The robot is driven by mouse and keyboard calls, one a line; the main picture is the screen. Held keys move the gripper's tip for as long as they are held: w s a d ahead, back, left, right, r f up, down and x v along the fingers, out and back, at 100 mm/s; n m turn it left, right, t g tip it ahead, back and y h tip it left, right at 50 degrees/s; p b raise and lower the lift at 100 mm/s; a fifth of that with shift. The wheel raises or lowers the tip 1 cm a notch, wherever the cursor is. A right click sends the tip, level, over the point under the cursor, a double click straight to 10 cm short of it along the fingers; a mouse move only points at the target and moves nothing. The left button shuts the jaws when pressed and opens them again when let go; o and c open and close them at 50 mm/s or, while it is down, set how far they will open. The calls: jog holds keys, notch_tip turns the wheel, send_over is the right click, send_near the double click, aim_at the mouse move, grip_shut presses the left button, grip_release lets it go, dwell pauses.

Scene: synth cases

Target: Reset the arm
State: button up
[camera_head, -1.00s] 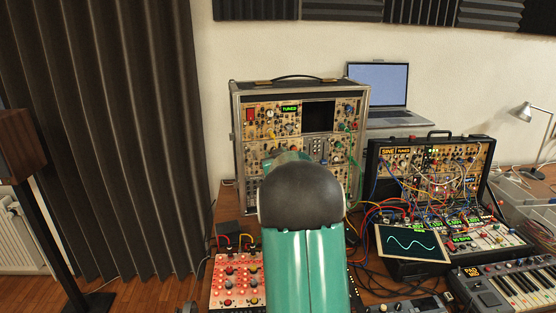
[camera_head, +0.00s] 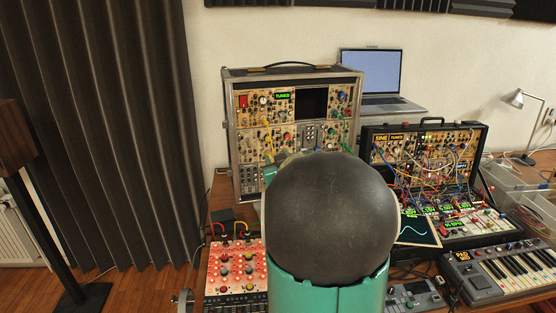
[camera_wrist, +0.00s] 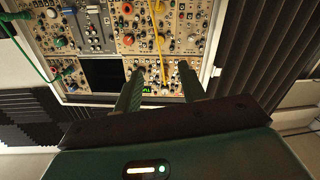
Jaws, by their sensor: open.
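My gripper (camera_wrist: 164,88) shows in the wrist view with its two green fingers apart and nothing between them. Beyond the fingers is the panel of the tall modular synth case (camera_wrist: 205,20), seen upside down, with knobs, a dark screen (camera_wrist: 103,74) and a yellow cable. In the head view my arm's green link and large dark joint fill the lower middle and hide the gripper. The tall synth case (camera_head: 232,150) stands behind the arm, its lower right part hidden.
A second synth case (camera_head: 425,150) with many patch cables stands at the right, a tablet with a wave (camera_head: 416,228) before it. A red-and-white panel (camera_head: 232,268), a keyboard (camera_head: 500,272) and a laptop (camera_head: 372,78) are around. A speaker stand (camera_head: 45,240) is at far left.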

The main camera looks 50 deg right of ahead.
dwell(0.4)
jog(key=s+a+n+g+y, duration=0.1)
jog(key=a+g+y, duration=0.15)
jog(key=a, duration=0.95)
jog(key=s+a+g+y, duration=0.1)
jog(key=s+a+y, duration=0.15)
jog(key=a, duration=0.85)
jog(key=s+a+f+n+g+y, duration=0.1)
jog(key=s+a+f+g+y, duration=0.1)
jog(key=s+a, duration=0.6)
jog(key=s+a+f+n+g+y, duration=0.2)
jog(key=s+a+g+y, duration=0.1)
jog(key=s+a, duration=0.5)
jog(key=a, duration=0.3)
jog(key=shift+f, duration=0.25)
